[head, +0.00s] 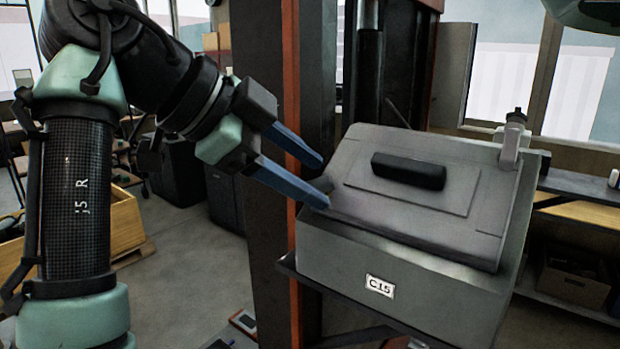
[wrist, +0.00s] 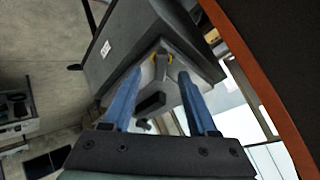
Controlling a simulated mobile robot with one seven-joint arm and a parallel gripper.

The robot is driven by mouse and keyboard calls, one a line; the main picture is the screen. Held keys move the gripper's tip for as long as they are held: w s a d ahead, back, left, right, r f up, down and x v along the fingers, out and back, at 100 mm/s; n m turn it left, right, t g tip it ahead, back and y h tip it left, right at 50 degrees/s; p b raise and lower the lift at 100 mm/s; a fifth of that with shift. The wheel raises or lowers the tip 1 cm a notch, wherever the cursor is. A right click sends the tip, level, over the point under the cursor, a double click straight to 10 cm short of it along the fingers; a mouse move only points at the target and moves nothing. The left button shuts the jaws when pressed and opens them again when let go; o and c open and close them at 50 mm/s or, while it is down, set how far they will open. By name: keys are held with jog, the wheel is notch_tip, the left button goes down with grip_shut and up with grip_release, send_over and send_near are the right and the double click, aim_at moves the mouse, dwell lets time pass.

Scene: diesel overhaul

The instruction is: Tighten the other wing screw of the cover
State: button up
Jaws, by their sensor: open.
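The grey cover (head: 465,215) lies on a grey box (head: 400,265) labelled C15, with a black handle (head: 408,170) on top. At its far right corner stands a grey clamp with a dark-topped wing screw (head: 516,117). My gripper (head: 325,182) is open and empty at the cover's left edge, its two blue fingers apart. In the wrist view, a small fitting with yellowish parts (wrist: 162,59) shows between the fingertips at the cover's corner; it may be the other wing screw. In the head view this spot is mostly hidden by the fingers. I cannot tell if they touch it.
A dark column with orange edges (head: 291,80) stands just behind and left of the box, close to my gripper. A shelf with a cardboard box (head: 575,280) is at the right. A wooden crate (head: 122,222) stands on the floor at the left.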

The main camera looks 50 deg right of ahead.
jog(key=shift+a+r, duration=0.9)
jog(key=shift+r, duration=0.25)
jog(key=shift+c, duration=0.5)
jog(key=shift+d+f+m+t+y+b, duration=0.1)
jog(key=shift+m+t+y, duration=0.85)
jog(key=shift+m, duration=4.7)
jog(key=shift+d+f+m+t+y+b, duration=0.1)
jog(key=shift+m+t+y, duration=0.9)
jog(key=shift+m, duration=4.6)
jog(key=shift+d+f+m+t+y+b, duration=0.1)
jog(key=shift+m+t+y, duration=0.85)
jog(key=shift+m, duration=4.7)
